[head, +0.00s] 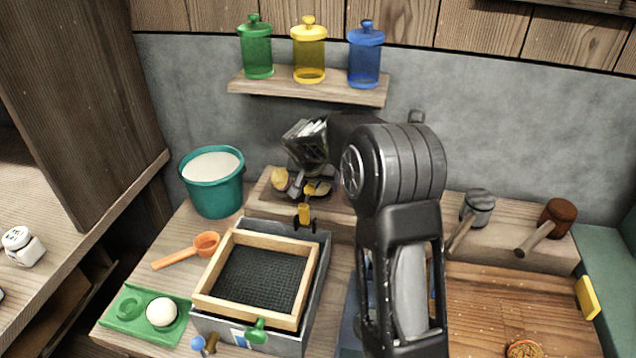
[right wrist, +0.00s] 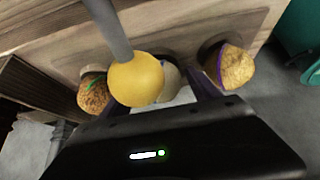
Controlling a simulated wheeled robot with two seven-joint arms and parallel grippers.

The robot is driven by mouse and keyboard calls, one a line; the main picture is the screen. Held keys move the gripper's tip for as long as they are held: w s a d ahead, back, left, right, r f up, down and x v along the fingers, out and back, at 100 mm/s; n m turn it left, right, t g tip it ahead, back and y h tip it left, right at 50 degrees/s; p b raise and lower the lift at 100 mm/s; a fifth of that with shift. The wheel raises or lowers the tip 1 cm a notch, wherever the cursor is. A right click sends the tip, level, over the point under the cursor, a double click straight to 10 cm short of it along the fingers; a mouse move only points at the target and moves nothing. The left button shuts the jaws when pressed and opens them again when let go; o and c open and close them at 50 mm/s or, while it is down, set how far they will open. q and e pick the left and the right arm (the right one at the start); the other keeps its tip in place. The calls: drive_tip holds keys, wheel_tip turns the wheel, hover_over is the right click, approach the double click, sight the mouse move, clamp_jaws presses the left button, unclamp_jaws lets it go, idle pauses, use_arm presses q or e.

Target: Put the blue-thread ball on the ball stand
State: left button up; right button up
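My right gripper (head: 312,188) is over the wooden ledge below the shelf, partly hidden by its own arm. In the right wrist view its two fingers (right wrist: 165,92) are spread, with a pale ball (right wrist: 172,80) between or just beyond them. A yellow knob on a grey rod partly covers that ball, so I cannot see its thread or whether the fingers touch it. A green-thread ball (right wrist: 92,95) is at left and a purple-thread ball (right wrist: 235,68) at right. I see no blue thread. I cannot tell which thing is the ball stand. My left gripper is not in view.
A grey box with a wooden-framed mesh (head: 262,278) stands in front of the ledge. A teal bucket (head: 213,192), orange scoop (head: 190,250) and green plate (head: 125,325) with a white ball (head: 161,312) are left. Two mallets (head: 540,230) lie right. A threaded brown ball (head: 524,349) shows at the bottom edge.

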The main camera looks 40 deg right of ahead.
drive_tip(key=shift+o, duration=0.9)
drive_tip(key=shift+r, duration=0.1)
drive_tip(key=p+v, duration=0.1)
drive_tip(key=v, duration=0.6)
drive_tip(key=shift+a+r, duration=0.15)
drive_tip(key=shift+r, duration=0.15)
drive_tip(key=shift+s, duration=0.1)
drive_tip(key=shift+f, duration=0.1)
